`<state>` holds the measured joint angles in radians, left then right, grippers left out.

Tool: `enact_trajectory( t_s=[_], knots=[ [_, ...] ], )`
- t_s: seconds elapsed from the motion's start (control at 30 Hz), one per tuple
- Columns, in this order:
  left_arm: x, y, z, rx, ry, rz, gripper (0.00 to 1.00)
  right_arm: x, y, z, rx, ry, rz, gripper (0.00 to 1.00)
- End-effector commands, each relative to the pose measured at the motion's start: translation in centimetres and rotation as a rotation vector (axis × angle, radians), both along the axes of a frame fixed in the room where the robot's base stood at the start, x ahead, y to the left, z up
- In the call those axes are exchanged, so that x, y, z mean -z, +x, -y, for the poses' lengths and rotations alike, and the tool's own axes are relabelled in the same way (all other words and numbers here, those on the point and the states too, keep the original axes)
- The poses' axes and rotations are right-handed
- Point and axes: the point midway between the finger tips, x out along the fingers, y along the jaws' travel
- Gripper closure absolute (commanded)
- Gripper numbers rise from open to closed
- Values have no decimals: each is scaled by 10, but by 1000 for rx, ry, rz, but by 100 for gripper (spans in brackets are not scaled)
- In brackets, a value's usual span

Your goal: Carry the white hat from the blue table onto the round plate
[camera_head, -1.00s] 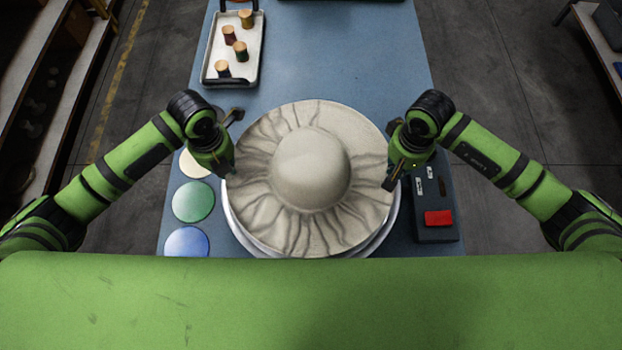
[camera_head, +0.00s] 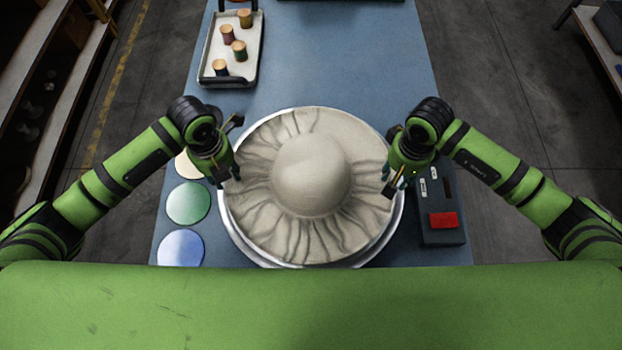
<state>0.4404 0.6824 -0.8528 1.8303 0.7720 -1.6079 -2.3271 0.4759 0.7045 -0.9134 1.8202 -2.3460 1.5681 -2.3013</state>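The white hat (camera_head: 311,175), with a round crown and a wide wrinkled brim, lies crown up on the round plate (camera_head: 233,240). The plate's pale metallic rim shows around much of the brim, most widely at the lower left. My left gripper (camera_head: 228,176) is at the brim's left edge, with its fingers apart. My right gripper (camera_head: 397,187) is at the brim's right edge, and its fingers also look apart. Whether either fingertip still touches the brim is hard to tell. The plate's middle is hidden under the hat.
The blue table (camera_head: 340,60) is clear behind the hat. A tray (camera_head: 246,72) with several thread spools stands at the back left. Several coloured discs (camera_head: 188,203) lie left of the plate. A dark control box with a red button (camera_head: 443,220) stands close on the right.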

Motion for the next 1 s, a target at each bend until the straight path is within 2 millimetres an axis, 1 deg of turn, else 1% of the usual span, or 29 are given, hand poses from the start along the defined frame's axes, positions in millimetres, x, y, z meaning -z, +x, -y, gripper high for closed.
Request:
enact_trajectory(
  t_s=[0.17,0.4,0.53,0.63,0.77,0.87,0.97,1.0],
  knots=[
    [-28,2,0,2,0,8,61,0,0,0,0,0,0,62],
    [-80,1,0,2,1,8,61,0,0,0,0,1,0,62],
    [-101,1,0,1,1,7,61,0,0,0,0,1,0,62],
    [-111,0,0,0,0,4,61,0,0,0,0,0,0,62],
    [-117,0,0,1,1,2,61,-4,1,0,0,1,1,62],
    [-117,-1,0,0,1,1,61,-15,1,0,0,0,4,62],
    [-117,-1,0,0,1,1,61,-34,1,0,-2,-1,6,62],
    [-117,-1,0,0,1,2,61,-43,2,0,-2,0,7,62]
  ],
)
